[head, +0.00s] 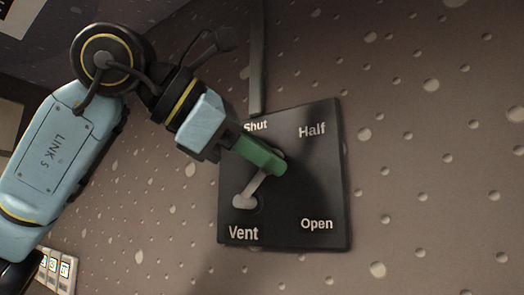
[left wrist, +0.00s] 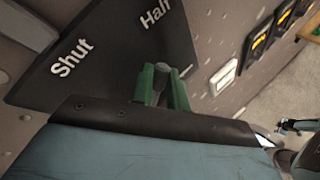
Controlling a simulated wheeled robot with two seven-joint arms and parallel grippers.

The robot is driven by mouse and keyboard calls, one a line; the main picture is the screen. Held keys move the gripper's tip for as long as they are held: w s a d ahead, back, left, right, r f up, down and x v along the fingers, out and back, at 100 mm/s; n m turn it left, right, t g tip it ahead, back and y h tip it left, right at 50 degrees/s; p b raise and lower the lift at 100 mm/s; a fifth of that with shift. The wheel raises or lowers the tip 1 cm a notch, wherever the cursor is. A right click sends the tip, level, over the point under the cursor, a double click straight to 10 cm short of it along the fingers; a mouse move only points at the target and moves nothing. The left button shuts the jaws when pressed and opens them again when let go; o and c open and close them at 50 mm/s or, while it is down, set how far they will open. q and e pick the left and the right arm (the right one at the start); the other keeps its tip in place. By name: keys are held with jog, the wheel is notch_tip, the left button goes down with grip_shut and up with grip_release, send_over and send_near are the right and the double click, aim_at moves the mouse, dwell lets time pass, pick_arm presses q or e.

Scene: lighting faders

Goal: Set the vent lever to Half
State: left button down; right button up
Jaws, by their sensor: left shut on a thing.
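The vent lever (head: 260,186) is a grey handle on a black square panel (head: 318,180) on the wall. The panel's corners read Shut at upper left, Half at upper right, Vent at lower left and Open at lower right. In the head view the lever's rounded grey end lies toward Vent. My left gripper (head: 270,160), with green fingers, is shut on the lever's upper part near the panel's middle. In the left wrist view the green fingers (left wrist: 162,88) sit either side of a dark grey piece.
A grey conduit (head: 256,60) runs up the wall above the panel. Small white switches (head: 58,270) are at lower left. In the left wrist view, a pale switch (left wrist: 223,77) and dark units with orange marks (left wrist: 283,20) are on the wall.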

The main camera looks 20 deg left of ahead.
pick_arm(q)
jog(key=c, duration=1.4)
grip_release()
jog(key=b+v, duration=0.1)
jog(key=v, duration=1.2)
jog(key=shift+s+a+b, duration=0.1)
jog(key=shift+a+b, duration=0.05)
jog(key=shift+b, duration=0.15)
